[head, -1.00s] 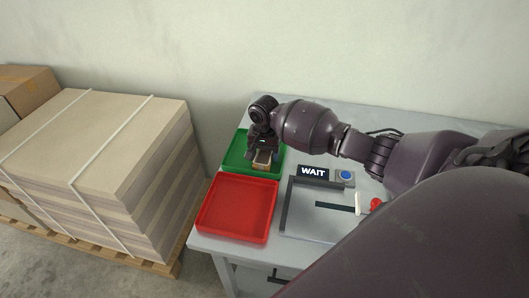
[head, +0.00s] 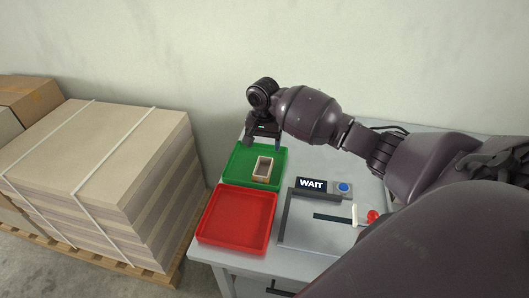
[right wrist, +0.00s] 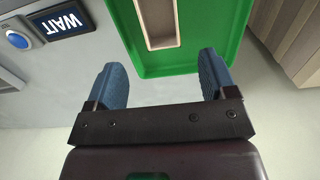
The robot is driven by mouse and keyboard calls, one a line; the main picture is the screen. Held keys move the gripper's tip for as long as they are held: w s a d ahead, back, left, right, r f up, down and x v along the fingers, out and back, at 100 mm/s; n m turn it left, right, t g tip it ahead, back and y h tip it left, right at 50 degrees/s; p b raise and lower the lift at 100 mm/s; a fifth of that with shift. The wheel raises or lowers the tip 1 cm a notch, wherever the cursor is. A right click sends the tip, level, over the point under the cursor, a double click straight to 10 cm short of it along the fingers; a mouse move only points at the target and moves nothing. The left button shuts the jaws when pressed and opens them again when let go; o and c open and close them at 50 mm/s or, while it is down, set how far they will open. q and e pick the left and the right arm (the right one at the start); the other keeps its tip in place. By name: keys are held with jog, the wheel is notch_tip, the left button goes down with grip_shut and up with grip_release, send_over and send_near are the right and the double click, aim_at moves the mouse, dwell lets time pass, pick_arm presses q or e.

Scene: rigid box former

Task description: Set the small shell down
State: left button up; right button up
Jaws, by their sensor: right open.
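The small shell (head: 263,169) is an open, box-shaped piece with pale tan walls and a darker inside. It rests in the green tray (head: 236,172), right of the tray's middle. In the right wrist view the shell (right wrist: 176,38) is partly cut off at the top edge, with the green tray (right wrist: 232,35) around it. My right gripper (head: 276,139) is above the back of the tray, open and clear of the shell. Its two blue-grey fingers stand wide apart in the right wrist view (right wrist: 163,80), with nothing between them. My left gripper is not in view.
A red tray (head: 203,232) stands empty in front of the green one. To the right are a WAIT display (head: 311,184), a blue button (head: 343,187) and a grey fixture with a red knob (head: 373,216). A strapped board stack (head: 100,170) stands left of the table.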

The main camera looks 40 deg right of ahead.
jog(key=shift+r, duration=1.2)
